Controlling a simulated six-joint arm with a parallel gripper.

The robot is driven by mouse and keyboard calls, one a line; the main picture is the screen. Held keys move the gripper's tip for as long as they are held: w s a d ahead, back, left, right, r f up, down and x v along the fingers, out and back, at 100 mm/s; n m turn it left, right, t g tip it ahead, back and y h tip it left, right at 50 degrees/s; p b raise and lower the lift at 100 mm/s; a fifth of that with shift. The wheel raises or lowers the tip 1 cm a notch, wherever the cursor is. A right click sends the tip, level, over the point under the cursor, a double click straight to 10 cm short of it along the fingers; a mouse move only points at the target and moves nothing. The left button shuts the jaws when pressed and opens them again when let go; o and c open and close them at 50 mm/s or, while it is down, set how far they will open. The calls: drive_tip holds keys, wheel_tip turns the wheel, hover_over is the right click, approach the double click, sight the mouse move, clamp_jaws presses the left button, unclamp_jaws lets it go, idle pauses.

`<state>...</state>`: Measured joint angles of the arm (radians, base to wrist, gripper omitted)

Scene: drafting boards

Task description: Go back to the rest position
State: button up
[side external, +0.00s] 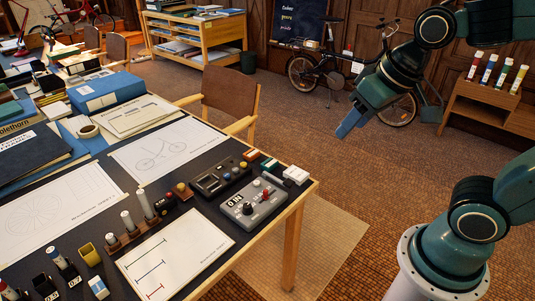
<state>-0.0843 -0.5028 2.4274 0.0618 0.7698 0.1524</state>
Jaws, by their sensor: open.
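My gripper (388,118) is at the upper right of the side external view, high above the floor and to the right of the drafting table. Its fingers are spread apart, one with a blue face on the left and a darker one on the right. It is open and I see nothing held between them. It is clear of the table and touches nothing that I can see.
The drafting table (297,189) fills the left, with drawings, a grey control box (255,203) and marker holders on it. A chair (231,93) stands behind it. A bicycle (345,68) and a wooden shelf (470,108) with tubes are behind my arm. Floor between is clear.

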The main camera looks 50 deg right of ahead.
drive_tip(key=s+r+n, duration=0.1)
drive_tip(key=s, duration=0.5)
drive_tip(key=shift+d, duration=0.35)
